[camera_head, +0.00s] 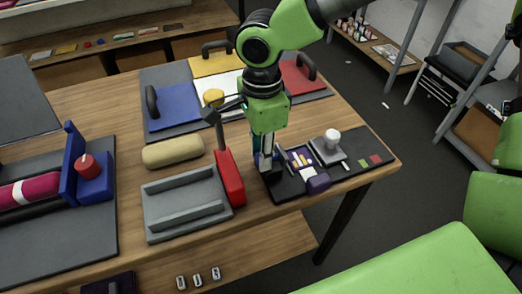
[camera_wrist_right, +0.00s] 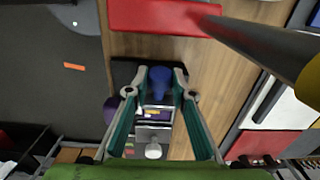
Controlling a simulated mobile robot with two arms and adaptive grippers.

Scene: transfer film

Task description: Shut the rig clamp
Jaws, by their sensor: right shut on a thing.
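The black rig board (camera_head: 290,190) lies near the table's right end and carries small coloured pieces, a purple block (camera_head: 318,183) and a grey plate with a white knob (camera_head: 332,138). My right gripper (camera_head: 266,165) reaches down to the board's left end. In the right wrist view its teal fingers (camera_wrist_right: 160,80) are shut on a blue part (camera_wrist_right: 160,76) of the rig, which looks like the clamp's handle. The fingers hide much of this part in the head view, so I cannot tell the clamp's position. My left gripper is not in view.
A red block with an upright handle (camera_head: 230,180) stands close left of my right gripper. A grey tray (camera_head: 186,207) and a tan roll (camera_head: 173,151) lie further left. Blue (camera_head: 175,107), yellow and red panels lie behind. The table's front edge is near.

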